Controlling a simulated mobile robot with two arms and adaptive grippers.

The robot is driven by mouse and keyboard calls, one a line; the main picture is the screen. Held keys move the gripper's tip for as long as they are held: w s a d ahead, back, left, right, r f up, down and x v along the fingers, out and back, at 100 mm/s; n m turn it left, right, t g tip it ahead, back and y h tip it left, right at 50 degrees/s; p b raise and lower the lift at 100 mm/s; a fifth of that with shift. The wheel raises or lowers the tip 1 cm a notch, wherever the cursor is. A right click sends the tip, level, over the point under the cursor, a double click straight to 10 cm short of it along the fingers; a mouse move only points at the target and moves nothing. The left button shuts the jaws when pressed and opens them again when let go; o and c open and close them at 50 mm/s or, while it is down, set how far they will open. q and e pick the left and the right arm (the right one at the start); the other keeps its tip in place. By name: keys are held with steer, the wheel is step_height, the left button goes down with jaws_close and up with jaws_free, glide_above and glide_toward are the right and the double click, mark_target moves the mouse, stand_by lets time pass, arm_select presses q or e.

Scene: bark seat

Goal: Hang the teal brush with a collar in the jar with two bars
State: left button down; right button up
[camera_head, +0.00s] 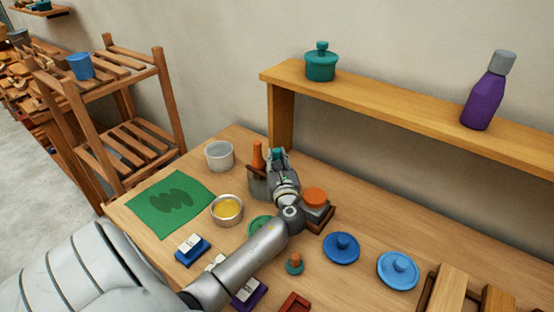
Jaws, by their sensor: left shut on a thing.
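My left gripper (279,158) is over the back middle of the table. It is shut on a teal thing (277,153), likely the teal brush; only a small teal part shows between the fingers. Its collar and lower end are hidden. A grey jar (256,186) stands just left of and below the gripper, with an orange handle (257,156) rising from it. The gripper and wrist cover the jar's right side, so I cannot make out its bars or whether the teal thing touches it. My right gripper is not in view.
A wooden shelf (385,104) stands behind, bearing a teal pot (321,65) and a purple bottle (486,95). An orange-topped jar (315,198) is right of my wrist. A yellow-filled bowl (227,210), white cup (219,155) and green cloth (158,203) lie left. Blue lids (341,248) are right.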

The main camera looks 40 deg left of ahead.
mark_target(277, 150)
arm_select(q)
steer(key=shift+f, duration=0.3)
steer(key=c, duration=0.9)
jaws_free()
step_height(277, 150, up, 7)
steer(key=p, duration=0.7)
steer(key=shift+r, duration=0.1)
